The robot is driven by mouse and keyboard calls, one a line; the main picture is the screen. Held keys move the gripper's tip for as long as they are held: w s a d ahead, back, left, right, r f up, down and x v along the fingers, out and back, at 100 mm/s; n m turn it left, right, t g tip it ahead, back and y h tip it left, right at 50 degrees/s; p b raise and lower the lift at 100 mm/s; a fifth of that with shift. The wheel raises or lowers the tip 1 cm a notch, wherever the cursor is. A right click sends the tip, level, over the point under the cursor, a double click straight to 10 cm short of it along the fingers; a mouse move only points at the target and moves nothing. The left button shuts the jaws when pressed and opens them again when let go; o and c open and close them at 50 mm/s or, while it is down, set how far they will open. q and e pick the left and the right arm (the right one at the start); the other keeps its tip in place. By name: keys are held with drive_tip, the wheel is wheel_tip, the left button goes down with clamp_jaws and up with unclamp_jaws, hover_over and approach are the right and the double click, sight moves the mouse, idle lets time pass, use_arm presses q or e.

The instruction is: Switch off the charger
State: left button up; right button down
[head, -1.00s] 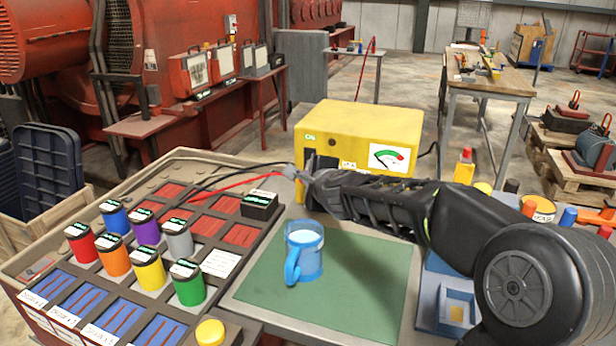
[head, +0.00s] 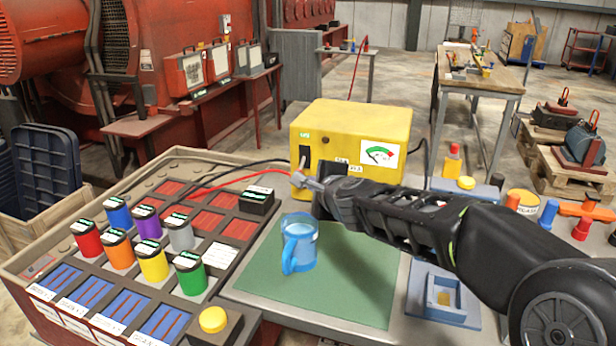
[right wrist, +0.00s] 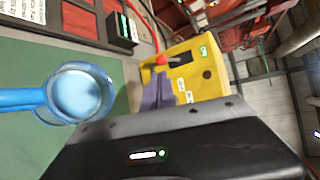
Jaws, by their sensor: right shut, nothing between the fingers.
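The charger (head: 350,128) is a yellow box with a green-and-red dial, standing behind the green mat. A dark upright switch slot (head: 304,156) is on the left of its front, below a small green label. The slot also shows in the right wrist view (right wrist: 183,59), with a small lever by it; its position is hard to tell. My right gripper (head: 297,179) is shut and empty, just in front of and below the slot. Its fingers (right wrist: 158,88) point toward the charger's front; I cannot tell whether they touch it. My left gripper is not in view.
A blue mug (head: 299,245) stands on the green mat (head: 345,290), close below my right gripper. Several coloured cylinders stand in the tray at left. A blue holder (head: 443,297) lies at right.

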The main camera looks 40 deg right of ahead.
drive_tip(key=shift+p+v, duration=0.45)
drive_tip(key=shift+v, duration=2.15)
drive_tip(key=shift+a+f, duration=0.1)
drive_tip(key=shift+f, duration=0.1)
